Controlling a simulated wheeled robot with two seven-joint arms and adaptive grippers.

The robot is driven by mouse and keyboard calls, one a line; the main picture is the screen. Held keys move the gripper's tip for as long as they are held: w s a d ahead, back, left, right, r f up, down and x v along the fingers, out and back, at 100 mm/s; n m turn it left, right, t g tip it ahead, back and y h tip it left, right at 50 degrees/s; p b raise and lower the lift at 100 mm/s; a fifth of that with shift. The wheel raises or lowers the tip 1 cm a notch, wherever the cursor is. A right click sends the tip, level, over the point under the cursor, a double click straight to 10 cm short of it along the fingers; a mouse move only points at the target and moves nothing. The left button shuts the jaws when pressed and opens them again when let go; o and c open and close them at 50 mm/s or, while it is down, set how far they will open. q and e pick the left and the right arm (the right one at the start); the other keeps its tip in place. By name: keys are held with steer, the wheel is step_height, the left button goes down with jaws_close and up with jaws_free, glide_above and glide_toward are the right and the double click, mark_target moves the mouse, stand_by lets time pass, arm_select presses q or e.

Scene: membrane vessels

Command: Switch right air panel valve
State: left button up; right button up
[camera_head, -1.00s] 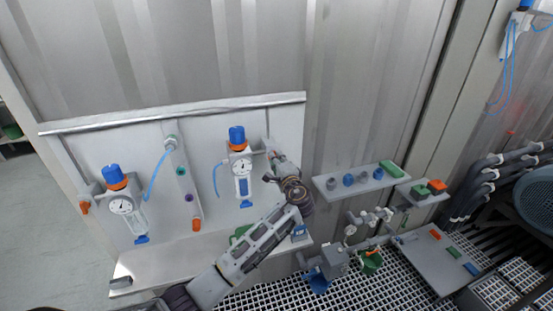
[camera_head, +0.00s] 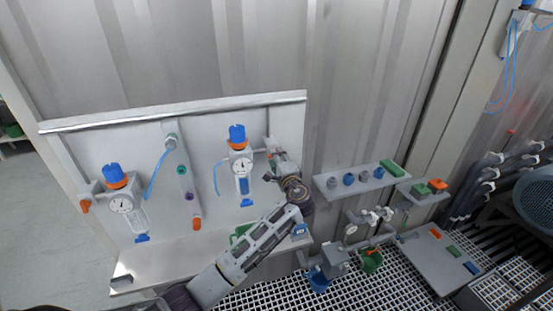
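The white air panel (camera_head: 215,110) stands against the corrugated wall. Its right air unit (camera_head: 241,165) has a blue knob on an orange ring, a round gauge and a clear bowl with a blue bottom. My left gripper (camera_head: 273,153) is at the right side of this unit, by its side pipe. The right valve's handle is hidden behind the gripper or cannot be made out. The fingers are too small and overlapped to show whether they are open or shut. My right gripper is not in view.
The left air unit (camera_head: 123,203) has an orange valve handle (camera_head: 86,205) on its left. Between the units is a manifold strip (camera_head: 183,178) with a blue hose. A shelf with blue and grey knobs (camera_head: 349,180) and pipework (camera_head: 365,240) lie right of my arm.

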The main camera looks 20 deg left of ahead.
arm_select(q)
steer(key=v, duration=1.1)
steer(key=shift+s+d, duration=0.2)
steer(key=shift+s, duration=0.05)
stand_by(0.3)
